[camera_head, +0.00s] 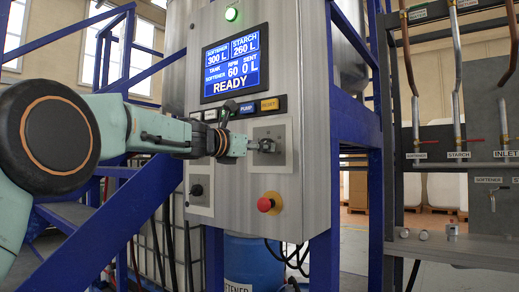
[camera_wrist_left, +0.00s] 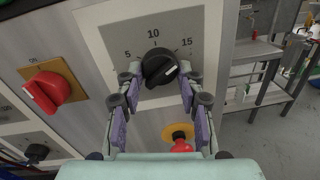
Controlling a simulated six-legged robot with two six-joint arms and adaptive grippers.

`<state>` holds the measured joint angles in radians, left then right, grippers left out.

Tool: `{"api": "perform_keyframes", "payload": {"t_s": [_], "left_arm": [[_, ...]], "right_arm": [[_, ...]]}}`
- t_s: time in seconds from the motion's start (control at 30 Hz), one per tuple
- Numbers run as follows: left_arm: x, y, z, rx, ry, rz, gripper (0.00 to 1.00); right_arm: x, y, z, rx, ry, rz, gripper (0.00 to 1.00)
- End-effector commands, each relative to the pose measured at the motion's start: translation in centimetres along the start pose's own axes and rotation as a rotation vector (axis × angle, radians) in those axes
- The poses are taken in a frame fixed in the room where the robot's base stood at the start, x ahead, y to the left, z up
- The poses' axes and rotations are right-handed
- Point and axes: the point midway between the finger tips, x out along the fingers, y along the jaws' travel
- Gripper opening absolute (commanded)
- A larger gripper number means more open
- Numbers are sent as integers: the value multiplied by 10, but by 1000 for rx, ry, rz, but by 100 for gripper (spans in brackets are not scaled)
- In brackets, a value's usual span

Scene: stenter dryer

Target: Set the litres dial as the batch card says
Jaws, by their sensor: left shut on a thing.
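The dial (camera_wrist_left: 158,66) is a black knob on a grey plate marked 5, 10 and 15, seen in the left wrist view. My left gripper (camera_wrist_left: 158,82) is shut on this knob, one finger on each side. In the head view, my left gripper (camera_head: 262,146) reaches from the left to the plate (camera_head: 283,133) on the steel panel. I see no batch card. My right gripper is out of view.
A red emergency button (camera_head: 267,204) sits below the dial. A red switch (camera_wrist_left: 48,92) is left of it in the wrist view. Another black knob (camera_head: 197,190) is lower left. Buttons including PUMP (camera_head: 247,107) line up under the screen. A pipe rack (camera_head: 455,180) stands right.

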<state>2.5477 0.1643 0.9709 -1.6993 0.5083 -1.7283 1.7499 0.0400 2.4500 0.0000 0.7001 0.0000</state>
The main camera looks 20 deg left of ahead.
Motion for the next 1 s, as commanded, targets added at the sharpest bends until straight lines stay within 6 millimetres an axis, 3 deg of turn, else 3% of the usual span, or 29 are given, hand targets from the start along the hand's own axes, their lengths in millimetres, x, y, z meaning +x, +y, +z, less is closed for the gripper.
{"api": "perform_keyframes", "payload": {"t_s": [0.63, 0.67, 0.9, 1.0], "left_arm": [[1, -1, -3, 45, 8, -4, 6], [1, -1, -3, 45, 8, -4, 40], [0, 0, -1, 45, 5, -2, 60], [0, 0, -1, 45, 5, -2, 60]], "right_arm": [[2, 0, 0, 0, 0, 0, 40], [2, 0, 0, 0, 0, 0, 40], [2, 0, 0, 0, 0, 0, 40], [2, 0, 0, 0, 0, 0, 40]]}}
